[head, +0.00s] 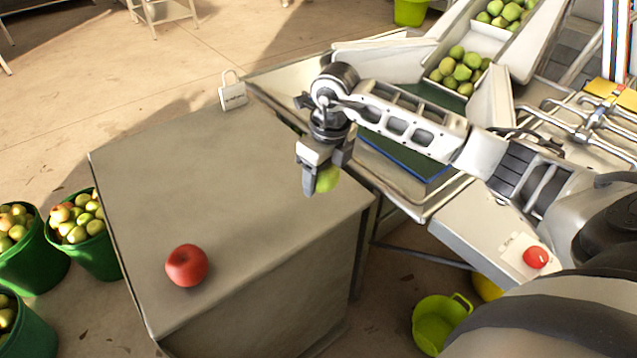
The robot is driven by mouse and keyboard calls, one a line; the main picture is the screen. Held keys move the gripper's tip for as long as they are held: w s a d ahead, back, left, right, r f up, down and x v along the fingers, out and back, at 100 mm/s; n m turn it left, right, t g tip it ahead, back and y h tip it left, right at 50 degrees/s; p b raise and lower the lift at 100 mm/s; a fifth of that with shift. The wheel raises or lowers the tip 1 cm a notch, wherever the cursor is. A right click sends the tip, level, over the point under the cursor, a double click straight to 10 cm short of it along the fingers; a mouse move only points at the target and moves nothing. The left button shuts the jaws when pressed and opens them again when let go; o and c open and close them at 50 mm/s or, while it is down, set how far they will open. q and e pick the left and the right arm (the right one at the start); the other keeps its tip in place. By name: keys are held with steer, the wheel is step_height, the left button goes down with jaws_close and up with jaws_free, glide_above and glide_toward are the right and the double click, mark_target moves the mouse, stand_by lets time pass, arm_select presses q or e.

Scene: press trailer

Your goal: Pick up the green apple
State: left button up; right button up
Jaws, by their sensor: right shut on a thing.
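The green apple (328,180) is between the fingers of my right gripper (318,178), partly hidden by them. My right gripper is shut on it, at the right part of the grey table (225,225). I cannot tell whether the apple touches the tabletop or hangs just above it. My left gripper is not in the head view.
A red apple (187,265) sits near the table's front left. A white padlock-shaped object (232,92) stands at the back edge. Green buckets of apples (95,259) stand left. A sorting machine with apples (458,72) and a red button (535,257) is at right. The table's middle is clear.

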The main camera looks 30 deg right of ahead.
mark_target(333, 183)
steer(key=s+r, duration=0.3)
steer(key=r, duration=0.1)
steer(key=shift+s+r, duration=0.3)
steer(key=shift+s, duration=0.1)
steer(key=s+r+b, duration=0.1)
steer(key=s+r, duration=0.2)
steer(key=s, duration=0.5)
steer(key=shift+s+r+b, duration=0.35)
steer(key=shift+s, duration=0.05)
steer(key=shift+a, duration=0.15)
